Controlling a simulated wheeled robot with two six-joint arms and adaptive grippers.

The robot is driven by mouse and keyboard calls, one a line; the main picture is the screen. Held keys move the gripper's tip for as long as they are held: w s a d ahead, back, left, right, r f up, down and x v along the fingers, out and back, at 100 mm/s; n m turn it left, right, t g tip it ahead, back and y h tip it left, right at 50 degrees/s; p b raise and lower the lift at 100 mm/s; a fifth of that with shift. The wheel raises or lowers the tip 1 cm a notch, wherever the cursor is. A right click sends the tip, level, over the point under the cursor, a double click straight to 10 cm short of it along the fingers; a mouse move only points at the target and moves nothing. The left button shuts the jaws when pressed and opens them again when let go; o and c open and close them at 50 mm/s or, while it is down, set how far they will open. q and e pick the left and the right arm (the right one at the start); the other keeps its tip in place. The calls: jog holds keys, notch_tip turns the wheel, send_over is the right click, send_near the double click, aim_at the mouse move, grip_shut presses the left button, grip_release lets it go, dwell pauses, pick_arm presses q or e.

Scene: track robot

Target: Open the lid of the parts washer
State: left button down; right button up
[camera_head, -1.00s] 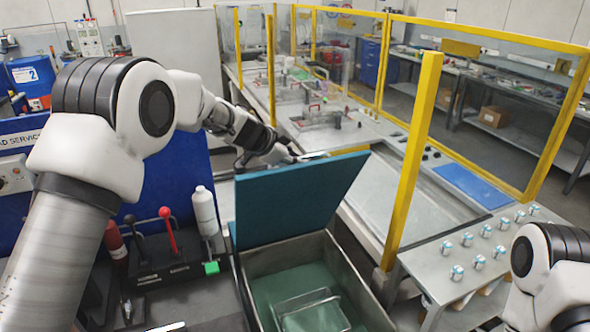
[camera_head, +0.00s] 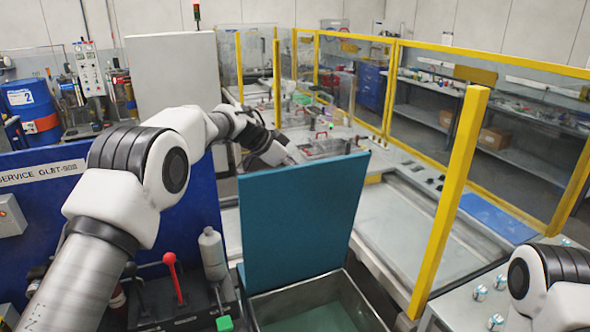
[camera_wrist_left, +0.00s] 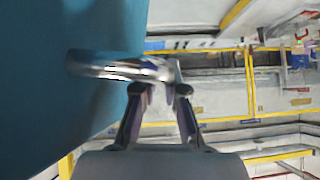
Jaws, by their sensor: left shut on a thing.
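The teal lid (camera_head: 300,222) of the parts washer stands raised and steep, close to upright, above the grey washer tub (camera_head: 335,285). My left gripper (camera_head: 285,158) is behind the lid's top edge, partly hidden by it. In the left wrist view the lid (camera_wrist_left: 60,80) fills the left side. A shiny metal bar handle (camera_wrist_left: 112,67) sticks out from it, and my left gripper (camera_wrist_left: 160,90) is shut on the handle's end. My right gripper is out of view; only part of that arm shows at lower right.
A yellow post (camera_head: 450,200) and clear fenced panels stand right of the lid. A tray of levers (camera_head: 170,290) and a grey bottle (camera_head: 212,254) stand left of the tub. A table with metal parts (camera_head: 478,295) is at lower right.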

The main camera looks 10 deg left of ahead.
pick_arm(q)
jog(key=c, duration=1.4)
grip_release()
jog(key=shift+c, duration=0.2)
jog(key=shift+o, duration=1.2)
jog(key=shift+w+d, duration=0.1)
jog(key=shift+d, duration=0.05)
jog(key=v, duration=1.2)
jog(key=shift+f, duration=0.1)
